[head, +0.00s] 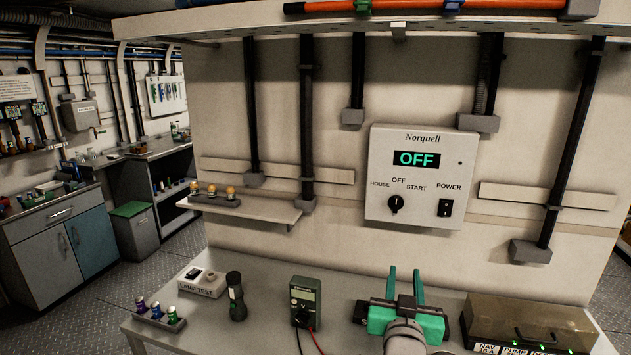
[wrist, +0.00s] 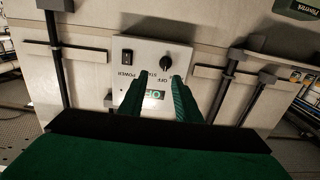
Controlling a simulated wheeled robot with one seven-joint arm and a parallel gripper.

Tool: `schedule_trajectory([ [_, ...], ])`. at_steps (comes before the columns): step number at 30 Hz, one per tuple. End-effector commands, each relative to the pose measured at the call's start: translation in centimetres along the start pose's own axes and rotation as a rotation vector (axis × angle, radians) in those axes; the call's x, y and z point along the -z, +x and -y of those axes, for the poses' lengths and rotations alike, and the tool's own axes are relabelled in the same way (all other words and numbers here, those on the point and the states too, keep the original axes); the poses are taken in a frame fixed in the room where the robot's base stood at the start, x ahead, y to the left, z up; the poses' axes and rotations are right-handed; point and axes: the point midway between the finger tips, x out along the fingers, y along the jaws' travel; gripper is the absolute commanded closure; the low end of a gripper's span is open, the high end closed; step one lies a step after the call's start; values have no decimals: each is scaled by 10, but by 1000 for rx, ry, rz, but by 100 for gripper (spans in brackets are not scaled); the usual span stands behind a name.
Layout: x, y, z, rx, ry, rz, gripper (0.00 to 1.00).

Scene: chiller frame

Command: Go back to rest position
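My gripper (head: 405,278) is above the bench at the right of centre in the head view, with its green fingers pointing toward the wall. The fingers are apart with nothing between them. In the wrist view the gripper (wrist: 158,82) also shows two separate green fingers, in front of the wall panel (wrist: 150,55), which appears upside down. The white Norquell panel (head: 420,212) has a green display (head: 416,159) reading OFF, a black knob (head: 396,203) and a black power switch (head: 445,208). My gripper is below the panel and apart from it in the head view.
On the bench (head: 262,268) stand a lamp test box (head: 202,283), a black flashlight (head: 236,298), a green multimeter (head: 305,300) and a clear-lidded case (head: 530,315). A small shelf (head: 245,209) holds amber lamps. Dark pipes run down the wall.

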Motion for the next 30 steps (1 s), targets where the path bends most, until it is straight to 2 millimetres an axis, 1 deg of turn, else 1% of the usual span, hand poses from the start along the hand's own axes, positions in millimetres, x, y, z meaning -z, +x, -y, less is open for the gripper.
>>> schedule_trajectory([
  [1, -10, -2, 2, 3, -1, 6, 70],
  [5, -34, -9, 8, 9, -4, 14, 70],
  [8, -57, -16, 14, 17, -7, 22, 70],
  [11, -88, -28, 21, 27, -11, 35, 70],
  [12, -102, -34, 24, 31, -13, 40, 70],
  [14, -122, -45, 29, 38, -15, 47, 70],
  [15, -136, -53, 32, 44, -17, 51, 70],
  [17, -154, -65, 38, 53, -20, 57, 70],
  [18, -167, -74, 41, 59, -21, 62, 70],
  [21, -196, -97, 48, 73, -25, 73, 70],
  [26, -238, -138, 58, 97, -29, 92, 70],
  [30, -268, -178, 64, 117, -33, 107, 70],
])
